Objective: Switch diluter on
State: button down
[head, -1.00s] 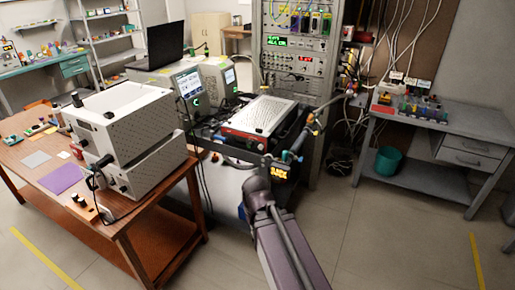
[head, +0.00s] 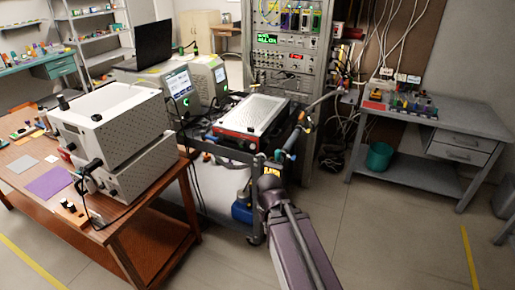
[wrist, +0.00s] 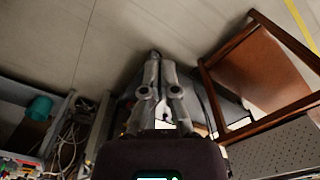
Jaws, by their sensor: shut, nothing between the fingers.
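No label marks which device is the diluter, so I cannot tell it for sure. A flat red-fronted device with a pale perforated top (head: 252,115) sits on the cart in the middle. Two stacked white perforated boxes (head: 120,130) with dark knobs stand on the wooden table at left. Two grey units with screens (head: 178,88) stand behind them. My gripper (wrist: 155,55) shows in the wrist view, its fingers shut and empty, over the floor. In the head view my arm reaches up from the bottom toward the cart; the fingers are not clearly visible there.
The wooden table (head: 130,232) is at left, with a purple mat (head: 48,183) on it. An instrument rack (head: 290,75) stands behind the cart. A grey desk (head: 465,125) and a teal bin (head: 379,156) are at right. Floor is free at front right.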

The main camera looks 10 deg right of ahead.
aim_at(253, 146)
jog(key=shift+d, duration=0.45)
jog(key=w+a+f+t+y+b, duration=0.1)
jog(key=w+a+f+t+b, duration=0.2)
jog(key=w, duration=0.5)
jog(key=w+a+f+t+y+b, duration=0.15)
jog(key=w+b, duration=0.25)
jog(key=w, duration=0.4)
jog(key=w+a+f+t+y+b, duration=0.1)
jog(key=w+t+b, duration=0.3)
jog(key=w, duration=0.4)
jog(key=w+d+r+m+t+h+b, duration=0.1)
jog(key=w+m+t+b, duration=0.4)
jog(key=w, duration=1.1)
jog(key=d+r+t+b, duration=0.1)
jog(key=d+t+b, duration=0.1)
jog(key=b, duration=0.1)
jog(key=shift+w+r+m+t, duration=0.15)
jog(key=shift+w+m+t, duration=0.05)
jog(key=shift+m+t, duration=0.2)
jog(key=shift+w+d, duration=0.15)
jog(key=shift+d, duration=0.05)
jog(key=shift+w+d, duration=0.85)
jog(key=shift+w, duration=0.25)
jog(key=shift+w+d, duration=0.85)
jog(key=shift+w, duration=0.3)
jog(key=shift+w+d, duration=0.85)
jog(key=shift+w, duration=0.25)
